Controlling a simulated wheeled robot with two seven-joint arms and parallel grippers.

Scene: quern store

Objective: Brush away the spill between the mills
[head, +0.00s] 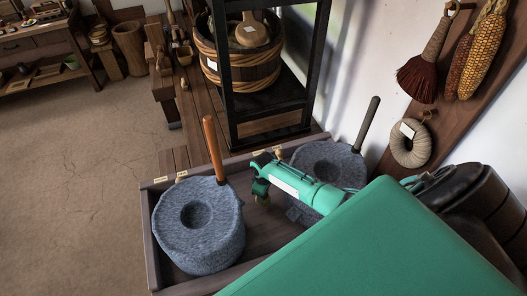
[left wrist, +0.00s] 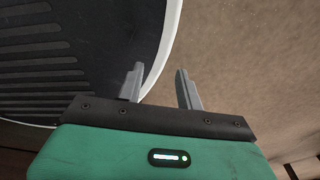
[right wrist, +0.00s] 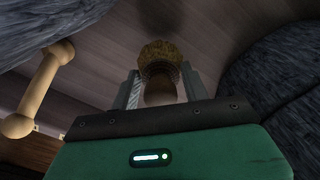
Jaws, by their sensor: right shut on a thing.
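Two grey stone mills, a nearer left one (head: 198,240) and a farther right one (head: 325,160), stand in a wooden tray (head: 153,245). Each has an upright handle. My right gripper (head: 260,187) points down between them and is shut on a small brush, whose yellow-brown bristles (right wrist: 160,52) point at the tray boards. The brush also shows in the head view (head: 262,200). A dark patch (right wrist: 165,15) lies on the boards beyond the bristles; I cannot tell whether it is spill or shadow. My left gripper (left wrist: 160,82) is open and empty, away from the mills.
A pale, knob-ended wooden piece (right wrist: 40,90) is close beside the right gripper. A dark-framed stand (head: 268,110) with a wooden tub (head: 240,68) rises behind the tray. A hanging brush (head: 424,72) and corn (head: 482,55) are on the right wall. The floor at left is clear.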

